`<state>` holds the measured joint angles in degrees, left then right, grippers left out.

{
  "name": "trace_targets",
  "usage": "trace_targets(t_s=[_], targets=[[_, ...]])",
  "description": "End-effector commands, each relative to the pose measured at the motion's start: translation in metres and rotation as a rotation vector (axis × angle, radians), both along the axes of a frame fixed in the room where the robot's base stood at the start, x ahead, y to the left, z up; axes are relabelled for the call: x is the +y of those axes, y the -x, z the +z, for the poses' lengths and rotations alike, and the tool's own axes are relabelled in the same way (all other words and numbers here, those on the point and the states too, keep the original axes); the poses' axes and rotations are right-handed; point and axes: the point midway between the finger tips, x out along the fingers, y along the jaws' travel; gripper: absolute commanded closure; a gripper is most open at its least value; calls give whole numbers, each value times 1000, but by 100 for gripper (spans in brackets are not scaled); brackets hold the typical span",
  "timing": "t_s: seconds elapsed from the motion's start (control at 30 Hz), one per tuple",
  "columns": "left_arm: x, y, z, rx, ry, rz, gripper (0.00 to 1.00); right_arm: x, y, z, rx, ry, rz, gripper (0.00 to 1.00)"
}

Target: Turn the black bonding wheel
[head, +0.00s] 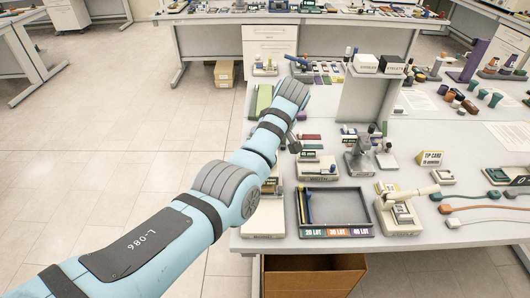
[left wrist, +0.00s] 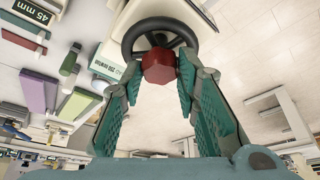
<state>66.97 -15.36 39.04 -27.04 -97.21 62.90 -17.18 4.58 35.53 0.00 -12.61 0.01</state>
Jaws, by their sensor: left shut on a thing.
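In the left wrist view the black bonding wheel (left wrist: 128,40) shows at the top, a dark ring with spokes. A red hexagonal knob (left wrist: 159,66) lies in front of its middle. My left gripper (left wrist: 160,74) has its teal fingertips on either side of this knob and is shut on it. In the head view my left arm reaches over the near left part of the table and hides the wheel; I cannot make out the fingertips there. My right gripper is in neither view.
A dark tray (head: 337,207) with coloured labels lies near the table's front edge. Beige test devices stand around it, one at its right (head: 400,211). A grey upright stand (head: 366,95) rises behind. An open cardboard box (head: 312,275) is below the table. Floor on the left is clear.

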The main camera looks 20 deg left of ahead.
Motion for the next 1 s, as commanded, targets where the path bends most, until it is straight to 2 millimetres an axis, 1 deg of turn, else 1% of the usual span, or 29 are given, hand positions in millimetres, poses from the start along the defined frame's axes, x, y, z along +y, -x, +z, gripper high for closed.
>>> trace_targets(t_s=[0.03,0.3,0.53,0.97,1.0], targets=[[1,-3,-3,-11,-2,27,99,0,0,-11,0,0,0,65],[0,-3,-1,-10,0,133,99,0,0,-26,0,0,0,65],[0,-3,0,-8,0,169,99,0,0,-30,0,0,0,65],[0,-2,0,-6,1,176,99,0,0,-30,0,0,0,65],[0,-2,0,-6,1,175,68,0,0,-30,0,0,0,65]])
